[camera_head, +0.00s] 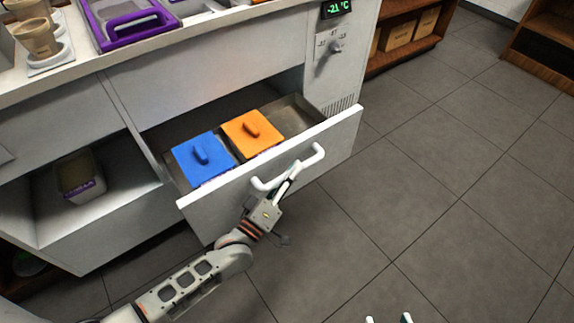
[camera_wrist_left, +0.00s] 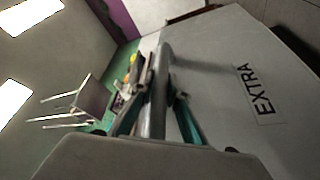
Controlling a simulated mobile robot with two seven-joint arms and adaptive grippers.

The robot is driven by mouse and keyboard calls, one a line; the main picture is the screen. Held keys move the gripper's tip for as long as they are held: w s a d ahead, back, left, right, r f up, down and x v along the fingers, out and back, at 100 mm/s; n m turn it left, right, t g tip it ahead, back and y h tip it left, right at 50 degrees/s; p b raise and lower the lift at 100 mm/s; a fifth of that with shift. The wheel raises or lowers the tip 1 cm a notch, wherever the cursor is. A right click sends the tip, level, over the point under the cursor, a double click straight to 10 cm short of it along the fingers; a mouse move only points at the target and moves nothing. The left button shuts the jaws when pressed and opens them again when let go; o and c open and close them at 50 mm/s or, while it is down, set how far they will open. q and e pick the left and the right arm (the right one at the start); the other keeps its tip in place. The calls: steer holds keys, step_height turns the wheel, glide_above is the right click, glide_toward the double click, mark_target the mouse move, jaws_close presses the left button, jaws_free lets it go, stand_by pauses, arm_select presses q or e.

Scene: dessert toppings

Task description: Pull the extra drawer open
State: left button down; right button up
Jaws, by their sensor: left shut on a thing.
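The extra drawer (camera_head: 335,142) is pulled out of the white counter, and its inside shows. Its front also shows in the left wrist view (camera_wrist_left: 215,60), with the label EXTRA (camera_wrist_left: 256,92). My left gripper (camera_head: 291,173) is shut on the drawer's white bar handle (camera_head: 317,155). In the left wrist view the handle (camera_wrist_left: 157,85) runs between the two fingers of my left gripper (camera_wrist_left: 157,105). Only the two fingertips of my right gripper (camera_head: 389,320) show at the bottom edge of the head view, spread apart and empty, well away from the drawer.
A blue-lidded tub (camera_head: 203,158) and an orange-lidded tub (camera_head: 251,133) sit in the drawer. A purple tray (camera_head: 130,25) and brown cups (camera_head: 37,37) stand on the counter top. Another tub (camera_head: 79,177) sits in the open shelf at left. The floor (camera_head: 440,190) at right is clear.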

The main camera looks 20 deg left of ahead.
arm_select(q)
steer(key=shift+s+d, duration=0.2)
steer(key=c, duration=2)
jaws_free()
steer(key=shift+o, duration=0.2)
steer(key=shift+s+f, duration=0.1)
steer(key=v, duration=0.7)
steer(key=shift+s+a, duration=0.1)
